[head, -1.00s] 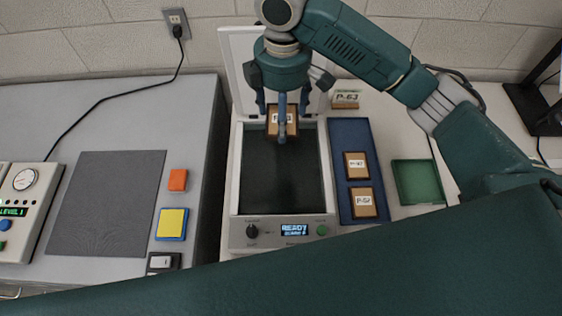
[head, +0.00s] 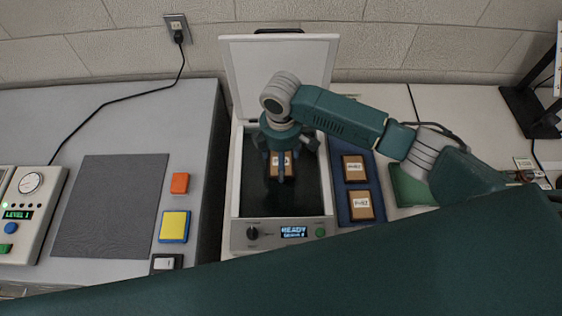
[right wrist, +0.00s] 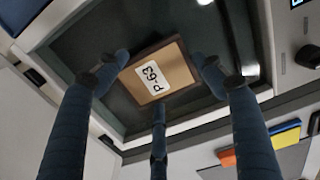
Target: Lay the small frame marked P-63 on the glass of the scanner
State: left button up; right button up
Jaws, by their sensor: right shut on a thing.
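The small wooden frame marked P-63 (right wrist: 156,74) is between the fingers of my right gripper (right wrist: 160,66) in the right wrist view, its label readable. In the head view, my right gripper (head: 282,172) holds the frame (head: 289,158) over the dark glass (head: 255,202) of the scanner (head: 234,190). Whether the frame touches the glass I cannot tell. The scanner's lid (head: 285,65) stands open at the back. My left gripper is not in view.
A blue tray (head: 362,216) right of the scanner holds two other small frames (head: 355,169) (head: 361,205). A green tray (head: 408,190) lies further right, partly behind my arm. A grey mat (head: 110,205) and coloured blocks are on the left counter.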

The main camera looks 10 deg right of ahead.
jog(key=shift+f, duration=1.15)
jog(key=o, duration=1.2)
jog(key=shift+f, duration=0.1)
notch_tip(320, 180, up, 12)
jog(key=shift+r+b, duration=0.15)
jog(key=shift+b, duration=0.6)
